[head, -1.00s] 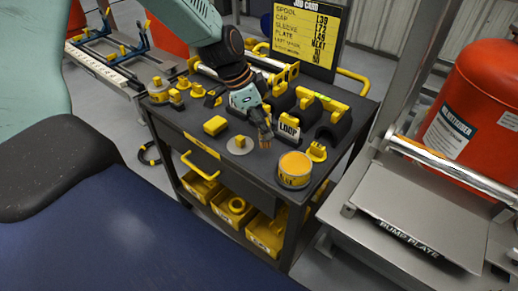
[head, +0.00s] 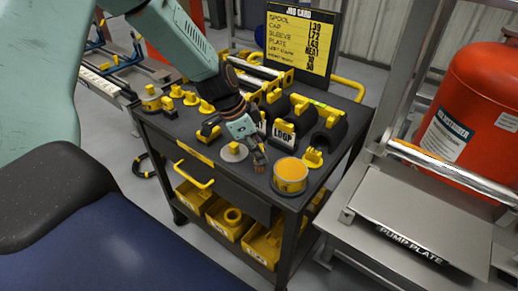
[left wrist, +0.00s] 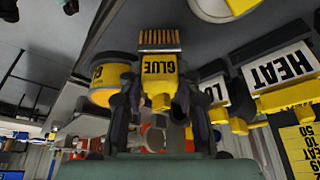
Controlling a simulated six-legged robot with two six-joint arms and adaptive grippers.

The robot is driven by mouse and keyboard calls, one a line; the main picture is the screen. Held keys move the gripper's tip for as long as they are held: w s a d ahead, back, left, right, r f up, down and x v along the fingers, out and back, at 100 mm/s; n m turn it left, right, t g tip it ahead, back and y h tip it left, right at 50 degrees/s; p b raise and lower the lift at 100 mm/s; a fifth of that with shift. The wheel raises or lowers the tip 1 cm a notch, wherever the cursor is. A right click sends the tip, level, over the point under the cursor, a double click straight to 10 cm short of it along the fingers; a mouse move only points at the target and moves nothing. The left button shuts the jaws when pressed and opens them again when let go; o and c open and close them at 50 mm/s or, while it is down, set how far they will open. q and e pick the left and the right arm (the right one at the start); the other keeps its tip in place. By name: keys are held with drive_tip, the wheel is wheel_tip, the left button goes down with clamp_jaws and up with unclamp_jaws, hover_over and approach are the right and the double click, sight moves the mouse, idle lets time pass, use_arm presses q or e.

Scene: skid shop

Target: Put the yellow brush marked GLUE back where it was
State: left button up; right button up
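The yellow brush marked GLUE (left wrist: 158,68) is between the two fingers of my left gripper (left wrist: 158,100) in the left wrist view. The fingers look shut on it, and its brown bristles point away from the palm. In the head view my left gripper (head: 257,163) is low over the front part of the dark cart top, just left of the yellow pot (head: 290,177) with orange contents. The brush is mostly hidden there; I cannot tell whether its bristles touch the top. The pot also shows in the left wrist view (left wrist: 107,72). My right gripper is out of view.
A LOOP sign (head: 283,134) stands behind the pot, beside a yellow piece (head: 313,157). A pale disc with a yellow knob (head: 234,151) sits left of the gripper. The job card board (head: 300,40) rises at the back. The pump plate (head: 420,225) is at right.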

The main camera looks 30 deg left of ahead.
use_arm(q)
drive_tip(key=o, duration=0.4)
drive_tip(key=shift+w+d, duration=0.1)
drive_tip(key=shift+d, duration=0.05)
drive_tip(key=shift+o, duration=0.2)
drive_tip(key=p+v, duration=0.8)
drive_tip(key=v, duration=0.4)
drive_tip(key=s+d+f+n+g+y, duration=0.15)
drive_tip(key=s+d+f+n, duration=0.35)
drive_tip(key=s+d+f, duration=0.6)
drive_tip(key=s+f+n+g+y, duration=0.1)
drive_tip(key=s+f, duration=0.3)
drive_tip(key=s, duration=0.4)
drive_tip(key=s+f+n+y, duration=0.1)
drive_tip(key=s+f+n, duration=0.2)
drive_tip(key=s, duration=0.6)
drive_tip(key=shift+s+d+f+n+g, duration=0.3)
drive_tip(key=shift+d+f+n+g, duration=0.1)
drive_tip(key=shift+n, duration=0.2)
